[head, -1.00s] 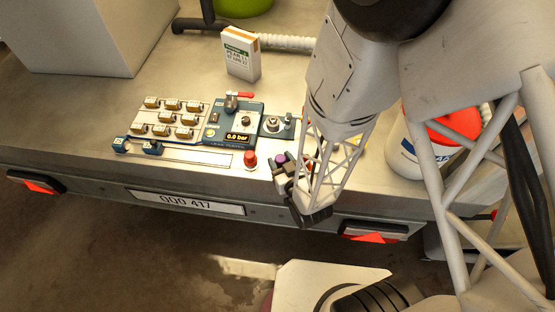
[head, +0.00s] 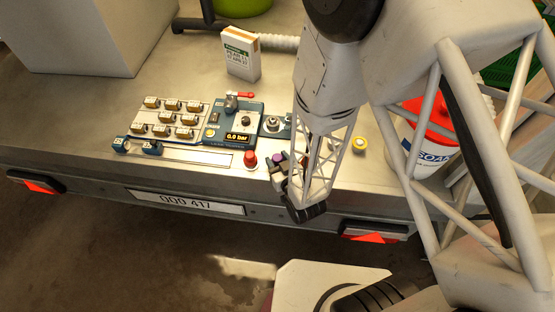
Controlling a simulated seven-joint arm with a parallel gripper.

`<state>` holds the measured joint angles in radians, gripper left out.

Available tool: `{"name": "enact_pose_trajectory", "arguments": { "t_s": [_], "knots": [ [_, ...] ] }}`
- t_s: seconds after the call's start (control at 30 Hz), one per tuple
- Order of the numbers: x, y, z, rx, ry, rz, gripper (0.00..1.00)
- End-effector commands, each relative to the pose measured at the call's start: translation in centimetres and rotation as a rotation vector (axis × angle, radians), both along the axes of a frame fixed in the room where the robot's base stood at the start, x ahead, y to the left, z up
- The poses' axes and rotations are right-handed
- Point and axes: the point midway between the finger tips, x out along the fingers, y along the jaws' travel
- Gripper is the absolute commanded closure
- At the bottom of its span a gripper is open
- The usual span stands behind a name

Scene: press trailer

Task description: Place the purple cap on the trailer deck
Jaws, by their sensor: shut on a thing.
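The purple cap (head: 280,158) shows as a small purple spot at my gripper (head: 283,176), near the front edge of the trailer deck (head: 75,125). My gripper is shut on the purple cap, low over the deck; its fingers partly hide the cap. I cannot tell whether the cap touches the deck. A red cap (head: 250,159) stands on the deck just left of my gripper. A yellow cap-like piece (head: 360,145) sits on the deck to the right of my arm.
A blue press unit (head: 236,125) with a "0.0 bar" display and a tray of several labelled blocks (head: 170,118) lie to the left. A white carton (head: 240,57) stands behind. A white tub with a red lid (head: 430,150) is at right. The deck's front edge is close.

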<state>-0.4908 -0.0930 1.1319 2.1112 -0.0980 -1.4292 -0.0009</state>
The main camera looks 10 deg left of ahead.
Motion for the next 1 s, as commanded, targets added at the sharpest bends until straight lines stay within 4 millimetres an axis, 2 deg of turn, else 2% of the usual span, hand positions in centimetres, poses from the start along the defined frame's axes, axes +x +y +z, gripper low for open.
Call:
{"name": "enact_pose_trajectory", "arguments": {
  "t_s": [0.1, 0.13, 0.3, 0.83, 1.0],
  "knots": [
    [0.0, 0.0, -0.2, 0.0, 0.0, 0.0, 0.89],
    [0.0, 0.0, -0.2, 0.0, 0.0, 0.0, 0.5],
    [0.0, 0.0, -0.1, 0.0, 0.0, 0.0, 0.28],
    [0.0, 0.0, -0.4, 0.0, 0.0, 0.0, 0.28],
    [-1.3, -0.8, -0.1, 0.0, 0.0, 0.0, 0.28]
  ]
}}
